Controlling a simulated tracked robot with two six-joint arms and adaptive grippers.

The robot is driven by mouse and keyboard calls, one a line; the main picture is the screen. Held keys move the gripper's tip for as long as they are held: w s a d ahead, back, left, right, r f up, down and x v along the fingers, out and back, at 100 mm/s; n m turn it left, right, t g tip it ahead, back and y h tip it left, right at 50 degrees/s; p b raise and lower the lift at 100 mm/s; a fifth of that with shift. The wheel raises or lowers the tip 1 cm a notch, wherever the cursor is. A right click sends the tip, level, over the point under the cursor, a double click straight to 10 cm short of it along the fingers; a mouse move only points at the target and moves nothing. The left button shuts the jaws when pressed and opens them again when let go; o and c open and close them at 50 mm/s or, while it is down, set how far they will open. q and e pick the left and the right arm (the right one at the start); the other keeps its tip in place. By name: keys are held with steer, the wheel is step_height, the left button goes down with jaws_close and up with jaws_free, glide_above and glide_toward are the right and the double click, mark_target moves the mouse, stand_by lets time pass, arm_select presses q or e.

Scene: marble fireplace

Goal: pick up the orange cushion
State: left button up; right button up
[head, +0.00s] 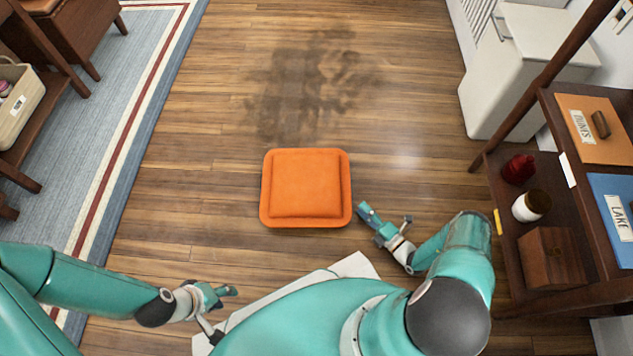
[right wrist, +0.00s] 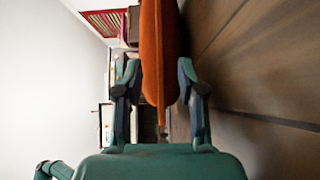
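The orange cushion (head: 306,185) is square with a raised middle and lies flat on the wooden floor. In the right wrist view the cushion (right wrist: 160,60) shows edge-on between the fingers. My right gripper (head: 372,216) is close beside the cushion's right edge, near its front corner. In the right wrist view the fingers of the right gripper (right wrist: 157,80) are spread, one on each side of the cushion's line. I cannot tell whether either finger touches it. My left gripper (head: 222,297) is low, in front and to the left of the cushion; its finger opening is unclear.
A dark wooden shelf (head: 525,240) with jars and boxes stands on the right. A white bin (head: 515,75) stands behind it. A blue-grey rug (head: 110,110) and wooden furniture are on the left. The floor behind the cushion is clear, with a dark stain (head: 315,80).

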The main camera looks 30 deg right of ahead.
steer(key=x, duration=0.2)
steer(key=shift+w, duration=0.3)
steer(key=shift+b+x, duration=0.8)
steer(key=shift+x, duration=1.8)
steer(key=shift+d, duration=0.1)
jaws_close()
